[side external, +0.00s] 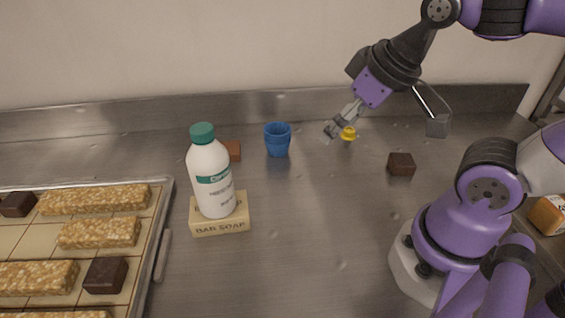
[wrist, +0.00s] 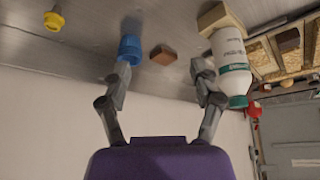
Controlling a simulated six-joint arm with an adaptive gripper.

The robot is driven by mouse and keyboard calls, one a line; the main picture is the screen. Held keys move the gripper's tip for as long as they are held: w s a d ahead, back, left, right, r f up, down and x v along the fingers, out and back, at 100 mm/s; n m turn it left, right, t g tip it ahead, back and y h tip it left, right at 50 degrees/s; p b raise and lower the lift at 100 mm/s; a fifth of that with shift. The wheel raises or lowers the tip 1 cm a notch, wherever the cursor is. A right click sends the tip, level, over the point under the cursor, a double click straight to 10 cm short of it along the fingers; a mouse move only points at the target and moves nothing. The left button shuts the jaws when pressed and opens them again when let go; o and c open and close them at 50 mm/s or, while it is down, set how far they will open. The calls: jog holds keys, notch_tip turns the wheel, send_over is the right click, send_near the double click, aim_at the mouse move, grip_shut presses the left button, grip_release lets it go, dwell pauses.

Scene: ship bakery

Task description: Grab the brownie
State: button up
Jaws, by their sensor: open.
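A dark brown, brownie-like block (side external: 401,164) sits on the steel counter, right of my gripper. A lighter reddish-brown block (side external: 233,150) lies partly hidden behind the white bottle; in the wrist view this block (wrist: 163,54) shows beyond and between my fingertips. Two more dark blocks, one at the left (side external: 18,204) and one at the front (side external: 105,275), lie on the tray. My gripper (side external: 331,130) is above the counter near the back, apart from all the blocks. In the wrist view its fingers (wrist: 165,66) are spread with nothing between them.
A blue cup (side external: 278,140) and a small yellow object (side external: 348,134) stand near the back wall. A white bottle (side external: 210,178) with a green cap stands on a soap bar (side external: 219,226). The tray (side external: 163,215) holds oat bars. The front middle counter is clear.

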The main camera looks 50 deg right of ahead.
jog(key=shift+o, duration=0.4)
jog(key=o, duration=0.3)
jog(key=shift+o, duration=0.2)
jog(key=m+g, duration=0.7)
jog(key=m, duration=2.2)
send_near(403, 159)
jog(key=shift+h, duration=0.4)
jog(key=f, duration=0.2)
jog(key=a+f, duration=0.1)
jog(key=f, duration=0.1)
jog(key=shift+s+f, duration=0.1)
jog(key=shift+s, duration=0.2)
jog(key=shift+s+d+f, duration=0.1)
jog(key=shift+d+f, duration=0.1)
jog(key=shift+f, duration=0.7)
jog(key=shift+s+d+f, duration=0.1)
jog(key=shift+d+f, duration=0.05)
jog(key=shift+f, duration=0.8)
jog(key=shift+s+d+f, duration=0.1)
jog(key=shift+d+f, duration=0.1)
jog(key=shift+f, duration=0.7)
